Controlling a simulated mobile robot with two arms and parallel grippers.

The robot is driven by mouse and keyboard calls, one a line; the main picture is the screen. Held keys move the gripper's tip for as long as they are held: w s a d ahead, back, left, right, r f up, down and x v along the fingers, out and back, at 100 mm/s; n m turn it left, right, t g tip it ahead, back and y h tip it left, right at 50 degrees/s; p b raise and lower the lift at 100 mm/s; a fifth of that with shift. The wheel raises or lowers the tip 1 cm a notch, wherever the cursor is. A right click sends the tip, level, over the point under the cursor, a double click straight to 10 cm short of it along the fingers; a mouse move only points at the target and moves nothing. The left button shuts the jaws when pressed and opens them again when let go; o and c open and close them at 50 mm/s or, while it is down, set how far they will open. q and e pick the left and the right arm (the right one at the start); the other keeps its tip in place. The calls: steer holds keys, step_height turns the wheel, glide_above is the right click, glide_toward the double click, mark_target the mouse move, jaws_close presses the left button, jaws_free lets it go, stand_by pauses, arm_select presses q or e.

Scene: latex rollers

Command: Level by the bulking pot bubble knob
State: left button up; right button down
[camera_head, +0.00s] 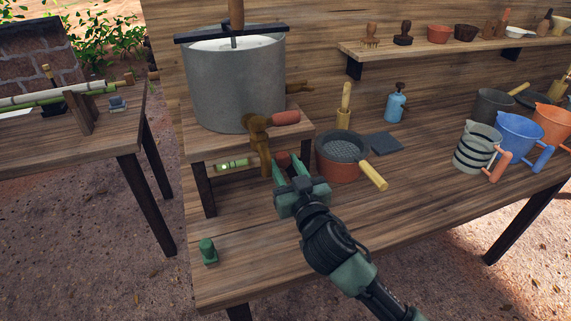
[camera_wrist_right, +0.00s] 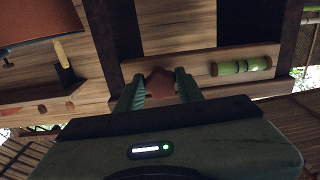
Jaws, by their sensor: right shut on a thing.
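The grey bulking pot (camera_head: 235,85) stands on a small raised wooden stand (camera_head: 195,148), with a brass-brown tap (camera_head: 258,138) and a red handle (camera_head: 285,117) at its front. Under the pot, a green bubble level (camera_head: 237,164) lies sideways on the stand; the right wrist view also shows this bubble level (camera_wrist_right: 241,67). My right gripper (camera_head: 291,170) is just right of the tap, its green fingers shut on a reddish-brown knob (camera_wrist_right: 160,83). The knob is largely hidden in the head view. My left gripper is not in view.
A red-brown pot with a mesh top (camera_head: 342,150) and yellow handle stands close right of my gripper. Several jugs (camera_head: 478,145) and a blue bottle (camera_head: 396,102) are further right. A small green object (camera_head: 208,250) sits at the front left. The front table middle is clear.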

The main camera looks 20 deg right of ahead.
steer(key=n+p, duration=0.2)
steer(key=n, duration=0.2)
steer(key=shift+d+r, duration=0.1)
steer(key=shift+r, duration=0.05)
steer(key=n+p, duration=0.2)
steer(key=n, duration=0.2)
steer(key=shift+n, duration=0.4)
steer(key=n+p, duration=0.2)
steer(key=n, duration=0.3)
steer(key=shift+r+p, duration=0.15)
steer(key=shift+p, duration=0.25)
steer(key=shift+n+p, duration=0.7)
steer(key=shift+n, duration=1.5)
steer(key=c, duration=0.9)
jaws_free()
